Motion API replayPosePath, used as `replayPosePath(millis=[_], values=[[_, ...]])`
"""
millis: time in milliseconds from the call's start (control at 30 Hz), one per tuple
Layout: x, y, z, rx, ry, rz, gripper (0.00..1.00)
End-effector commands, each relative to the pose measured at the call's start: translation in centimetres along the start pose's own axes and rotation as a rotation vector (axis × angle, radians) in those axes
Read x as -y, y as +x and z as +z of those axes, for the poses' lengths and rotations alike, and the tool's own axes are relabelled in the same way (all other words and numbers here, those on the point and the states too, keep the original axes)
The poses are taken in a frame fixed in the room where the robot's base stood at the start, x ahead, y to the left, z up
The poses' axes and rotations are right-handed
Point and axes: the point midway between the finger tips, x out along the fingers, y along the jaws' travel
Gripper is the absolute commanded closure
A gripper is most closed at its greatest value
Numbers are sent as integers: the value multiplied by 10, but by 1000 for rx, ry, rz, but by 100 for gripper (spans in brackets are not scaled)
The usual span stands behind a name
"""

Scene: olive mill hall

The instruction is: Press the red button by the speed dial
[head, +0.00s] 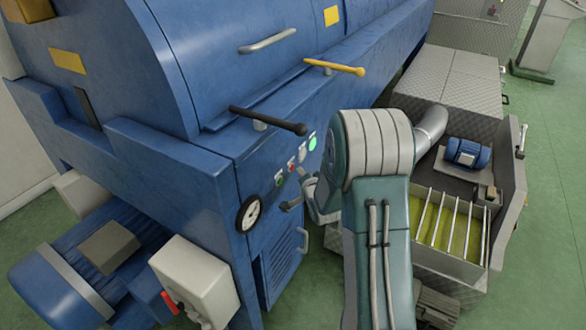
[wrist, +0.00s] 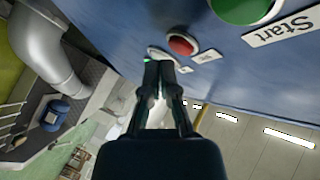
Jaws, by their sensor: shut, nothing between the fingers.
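The red button (wrist: 182,45) sits in a pale ring on the blue panel, just beyond and to the right of my fingertips in the wrist view. It also shows in the head view as a small red spot (head: 291,167) in the slanted row of controls. My gripper (wrist: 160,72) is shut and empty, its two dark fingers side by side. I cannot tell whether they touch the panel. A pale round control behind the fingertips is mostly hidden, and I cannot tell whether it is the speed dial. In the head view my arm's end is beside the panel, partly hidden.
A green button (wrist: 240,8) with a "Start" label (wrist: 284,26) is close to the red one. The blue machine (head: 170,170) carries a round gauge (head: 249,213), a black lever (head: 268,121) and a yellow lever (head: 335,67). A metal pipe (head: 432,125) stands right of my arm.

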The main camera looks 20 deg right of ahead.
Motion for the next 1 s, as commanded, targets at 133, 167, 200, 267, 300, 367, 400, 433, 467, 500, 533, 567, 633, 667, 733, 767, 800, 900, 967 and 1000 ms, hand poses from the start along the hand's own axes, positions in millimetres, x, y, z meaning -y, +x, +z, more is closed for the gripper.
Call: replayPosePath(millis=[133, 167, 200, 267, 300, 367, 400, 433, 467, 500, 533, 567, 633, 667, 733, 767, 800, 900, 967, 1000], values=[[0, 0, 0, 0, 0, 0, 100], [1, 0, 0, 0, 0, 0, 100], [1, 1, 1, 0, 0, -1, 100], [3, 2, 2, 0, 0, -1, 100], [4, 3, 2, 0, 0, -1, 100], [5, 4, 3, 0, 0, -1, 100], [5, 5, 3, 0, 0, -1, 100], [6, 5, 3, 0, 0, 0, 100], [5, 5, 3, 0, 0, 0, 100], [5, 5, 3, 0, 0, 0, 100], [5, 5, 3, 0, 0, 0, 100], [5, 5, 3, 0, 0, 0, 100], [5, 5, 3, 0, 0, 0, 100], [5, 5, 3, 0, 0, 0, 100], [5, 5, 4, 0, 0, 0, 100], [6, 5, 4, 0, 0, 0, 100], [6, 5, 4, 0, 0, 0, 100], [6, 6, 4, 0, 0, 0, 100], [6, 6, 5, 0, 0, 0, 100], [7, 7, 5, 0, 0, 0, 100]])
